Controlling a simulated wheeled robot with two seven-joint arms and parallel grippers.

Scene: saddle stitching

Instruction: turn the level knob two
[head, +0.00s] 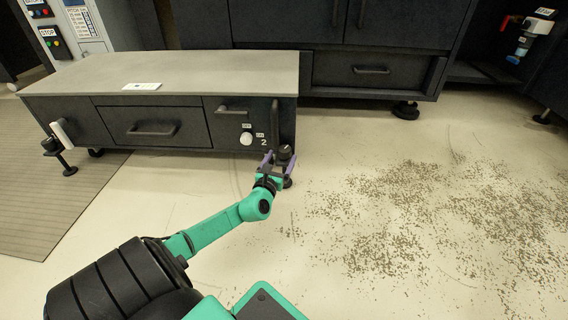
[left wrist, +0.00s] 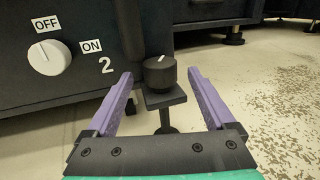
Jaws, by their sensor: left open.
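Level knob two is a black round knob with a white mark on top (left wrist: 160,72). It sits on a bracket above a foot at the low cabinet's front right corner, beside the printed 2. It also shows in the head view (head: 285,152). My left gripper (head: 279,160) is open, with purple fingers. In the left wrist view its fingertips (left wrist: 160,78) stand on either side of the knob, with a gap at each side. I cannot tell how far the fingers reach past the knob. My right gripper is not in view.
A white OFF/ON dial (left wrist: 50,57) is on the cabinet front left of the knob. The low cabinet (head: 200,75) has drawers with bar handles. Another black knob (head: 50,144) is at its left end. Brown debris (head: 430,220) lies on the floor to the right.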

